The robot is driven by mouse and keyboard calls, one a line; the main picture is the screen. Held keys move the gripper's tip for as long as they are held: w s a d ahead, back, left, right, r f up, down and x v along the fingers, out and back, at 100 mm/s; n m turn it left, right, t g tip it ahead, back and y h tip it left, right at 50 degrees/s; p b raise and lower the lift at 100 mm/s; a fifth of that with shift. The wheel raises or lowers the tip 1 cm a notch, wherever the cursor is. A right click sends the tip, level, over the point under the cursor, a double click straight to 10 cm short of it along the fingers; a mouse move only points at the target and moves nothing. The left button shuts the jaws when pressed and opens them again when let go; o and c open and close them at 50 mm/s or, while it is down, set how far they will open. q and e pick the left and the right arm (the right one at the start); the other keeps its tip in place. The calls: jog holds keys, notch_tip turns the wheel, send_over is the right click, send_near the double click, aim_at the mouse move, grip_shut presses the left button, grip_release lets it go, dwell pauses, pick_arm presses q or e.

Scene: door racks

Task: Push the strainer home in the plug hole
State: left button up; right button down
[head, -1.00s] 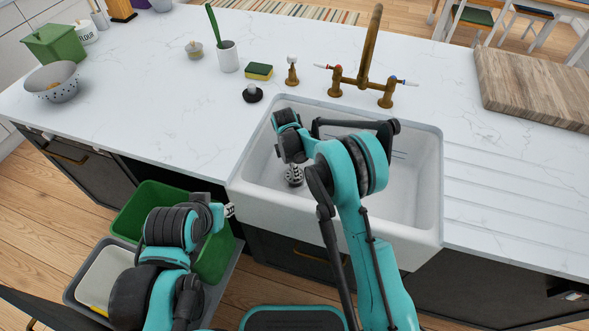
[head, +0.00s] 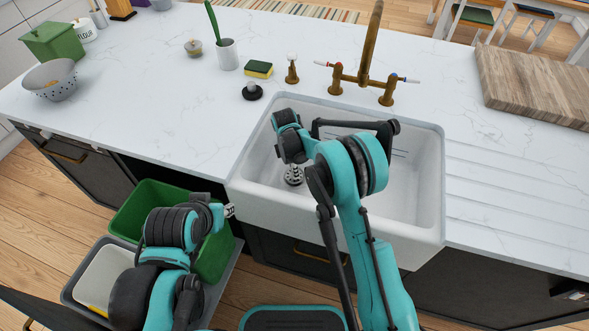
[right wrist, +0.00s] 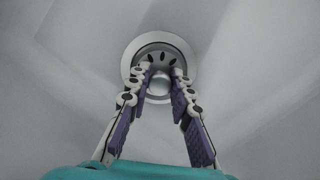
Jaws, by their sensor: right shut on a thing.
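The white sink (head: 415,205) is set into the counter, and my right arm reaches down into it. My right gripper (right wrist: 162,76) is shut on the knob of the metal strainer (right wrist: 160,57), which shows dark slots between the fingers. The strainer lies within the round rim of the plug hole (right wrist: 190,70) in this view; I cannot tell how deep it sits. In the head view the gripper (head: 293,175) is small and partly hidden by my arm. My left gripper (head: 229,211) is beside the green bin, too small to read.
A black plug (head: 252,92), a sponge (head: 259,69) and a brass tap (head: 362,80) stand behind the sink. A wooden board (head: 530,88) lies at the right. A colander (head: 52,80) is at the far left. The sink walls closely surround my right arm.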

aim_at(291, 176)
jog(key=shift+f+b, duration=0.5)
jog(key=shift+f, duration=0.3)
jog(key=c, duration=1.3)
grip_release()
jog(key=r, duration=0.4)
jog(key=a+r, duration=0.1)
jog(key=r, duration=0.7)
jog(key=shift+s+a, duration=0.2)
